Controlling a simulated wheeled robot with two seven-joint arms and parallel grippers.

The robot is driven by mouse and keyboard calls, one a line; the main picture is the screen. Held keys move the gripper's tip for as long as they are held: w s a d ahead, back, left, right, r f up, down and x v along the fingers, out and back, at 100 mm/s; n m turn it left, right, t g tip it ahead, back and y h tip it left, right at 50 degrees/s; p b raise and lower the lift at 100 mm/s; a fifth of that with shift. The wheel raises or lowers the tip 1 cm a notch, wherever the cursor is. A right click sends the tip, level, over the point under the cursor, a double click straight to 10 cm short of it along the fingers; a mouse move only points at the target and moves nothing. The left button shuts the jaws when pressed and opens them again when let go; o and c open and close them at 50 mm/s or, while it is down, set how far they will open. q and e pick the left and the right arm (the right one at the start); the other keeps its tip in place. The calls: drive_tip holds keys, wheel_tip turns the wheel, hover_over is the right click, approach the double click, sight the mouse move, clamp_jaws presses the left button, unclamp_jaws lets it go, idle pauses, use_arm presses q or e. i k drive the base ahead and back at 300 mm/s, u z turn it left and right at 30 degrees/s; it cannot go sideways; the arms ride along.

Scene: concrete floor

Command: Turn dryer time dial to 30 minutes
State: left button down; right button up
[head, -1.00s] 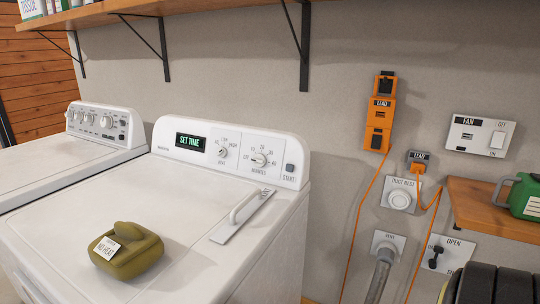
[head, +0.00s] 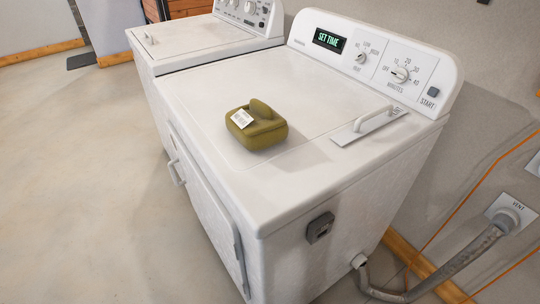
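The dryer (head: 215,85) is the white machine in the middle of the head view. Its time dial (head: 399,75) is on the right part of the back panel, with OFF, 10, 20, 30 and 40 marked around it and MINUTES below. The dial's exact setting is too small to tell. A second dial (head: 361,57) sits left of it. The display (head: 329,40) reads SET TIME. A START button (head: 433,91) is at the panel's right end. Neither of my grippers shows in the head view.
An olive box-like object with a white tag (head: 270,133) sits on the dryer top. A handle on a plate (head: 371,121) is at the top's right. A washer-like machine (head: 190,42) stands at the left. A vent hose (head: 450,268) runs at lower right. Floor at left is clear.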

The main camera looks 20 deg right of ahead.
sight(400, 75)
drive_tip(key=z, duration=1.4)
